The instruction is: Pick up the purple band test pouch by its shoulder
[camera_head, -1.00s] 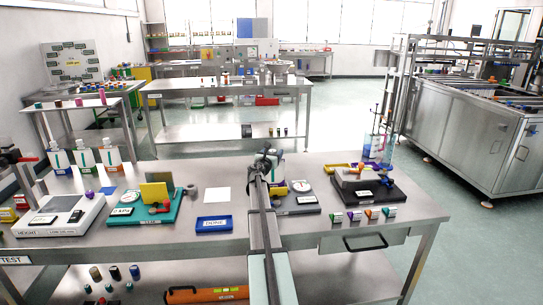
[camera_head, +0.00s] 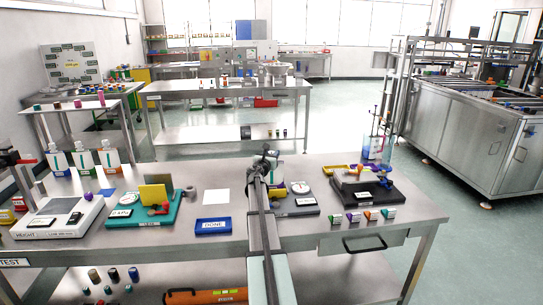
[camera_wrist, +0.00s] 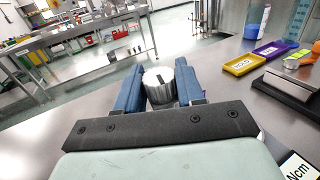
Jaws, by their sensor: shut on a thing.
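My gripper (camera_wrist: 159,82) has its two blue fingers closed on opposite sides of a grey, metal-looking cylinder with a dark slot in its top (camera_wrist: 157,76). In the head view my gripper (camera_head: 266,160) is over the middle right of the front bench, and my arm hides much of what is there. A white object (camera_head: 278,173) shows partly behind it; I cannot tell whether it is a pouch. Several white pouches with coloured bands (camera_head: 108,157) stand upright at the bench's back left. I cannot make out a purple band on any of them.
A blue DONE tray (camera_head: 213,226) lies left of my arm. A teal device (camera_head: 140,213) and a scale (camera_head: 62,215) are farther left. A dark base with a dial (camera_head: 300,197) and a black station (camera_head: 370,188) are right. A yellow tray (camera_wrist: 241,64) lies behind.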

